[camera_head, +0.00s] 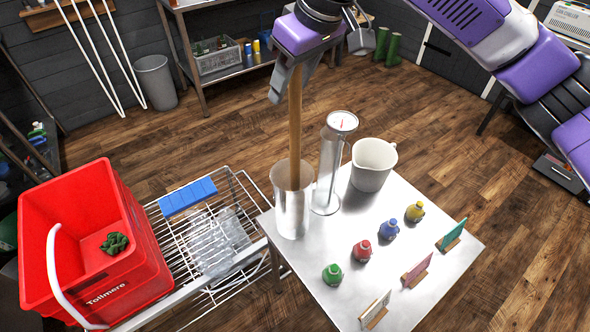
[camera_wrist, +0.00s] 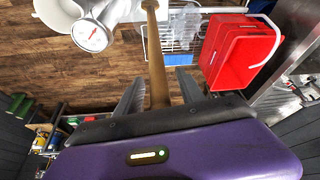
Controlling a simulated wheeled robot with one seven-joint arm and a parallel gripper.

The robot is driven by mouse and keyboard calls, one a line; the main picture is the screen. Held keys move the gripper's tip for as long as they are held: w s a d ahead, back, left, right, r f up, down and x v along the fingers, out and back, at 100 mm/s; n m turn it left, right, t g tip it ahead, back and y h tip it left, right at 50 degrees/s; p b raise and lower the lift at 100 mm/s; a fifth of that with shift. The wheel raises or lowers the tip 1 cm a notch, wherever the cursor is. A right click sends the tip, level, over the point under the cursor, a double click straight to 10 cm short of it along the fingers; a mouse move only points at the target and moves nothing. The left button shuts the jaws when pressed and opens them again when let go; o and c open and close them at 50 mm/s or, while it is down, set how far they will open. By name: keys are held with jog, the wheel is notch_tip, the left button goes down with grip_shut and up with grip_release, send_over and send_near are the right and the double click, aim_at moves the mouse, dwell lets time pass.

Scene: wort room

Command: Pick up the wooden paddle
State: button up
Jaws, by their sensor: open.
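The wooden paddle (camera_head: 295,135) stands nearly upright in a tall metal cylinder (camera_head: 291,212) on the steel table; its lower end is hidden inside. My gripper (camera_head: 289,88) is at the top of its handle, pointing down. In the wrist view the paddle (camera_wrist: 156,60) runs between the two grey fingers of my gripper (camera_wrist: 158,84), which are apart, with a gap showing on each side of the handle.
Close by on the steel table (camera_head: 335,300) stand a dial thermometer (camera_head: 342,122), a white jug (camera_head: 373,163), several small coloured bottles and card holders. A wire rack (camera_head: 240,188) and a red crate (camera_head: 80,205) are at left. Open floor lies behind.

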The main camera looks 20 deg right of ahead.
grip_shut()
jog(key=shift+r, duration=0.2)
dwell(0.3)
